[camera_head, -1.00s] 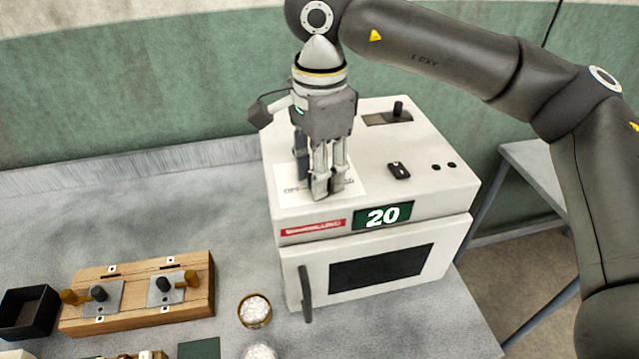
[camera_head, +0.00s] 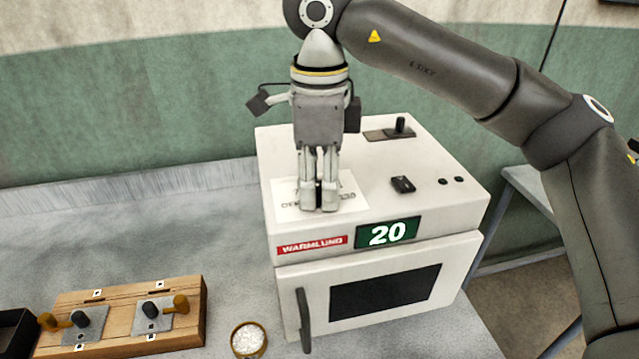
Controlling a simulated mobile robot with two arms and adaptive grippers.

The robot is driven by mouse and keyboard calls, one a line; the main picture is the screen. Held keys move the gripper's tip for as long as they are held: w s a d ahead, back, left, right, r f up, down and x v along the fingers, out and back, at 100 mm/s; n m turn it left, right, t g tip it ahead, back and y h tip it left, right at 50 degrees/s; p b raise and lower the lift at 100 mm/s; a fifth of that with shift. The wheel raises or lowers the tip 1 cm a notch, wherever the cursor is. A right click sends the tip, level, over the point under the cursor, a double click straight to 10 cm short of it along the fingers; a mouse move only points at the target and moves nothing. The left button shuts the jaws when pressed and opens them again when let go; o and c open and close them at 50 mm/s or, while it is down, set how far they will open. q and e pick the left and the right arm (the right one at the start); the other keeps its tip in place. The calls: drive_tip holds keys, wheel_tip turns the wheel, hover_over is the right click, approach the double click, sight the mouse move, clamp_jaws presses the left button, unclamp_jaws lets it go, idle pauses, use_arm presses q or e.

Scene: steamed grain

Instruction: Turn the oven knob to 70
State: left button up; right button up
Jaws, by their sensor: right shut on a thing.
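The white oven (camera_head: 290,258) stands on the grey table with its door shut. Its green display (camera_head: 388,233) reads 20. My right gripper (camera_head: 319,206) points straight down at the labelled patch on the left of the oven's top. It is shut on the oven knob, which its fingers hide almost fully. A black lever (camera_head: 399,126) on a dark plate stands at the back right of the top. A small black switch (camera_head: 402,184) sits right of the gripper. My left gripper is not in view.
A wooden board (camera_head: 120,322) with metal plates and knobs lies at the lower left, beside a black box (camera_head: 14,330). A small bowl of white grain (camera_head: 248,339) stands near the oven's door handle (camera_head: 303,318).

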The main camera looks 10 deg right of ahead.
sight(319, 187)
idle(0.3)
drive_tip(key=o, duration=1)
drive_tip(key=shift+r, duration=0.15)
wheel_tip(319, 187, up, 12)
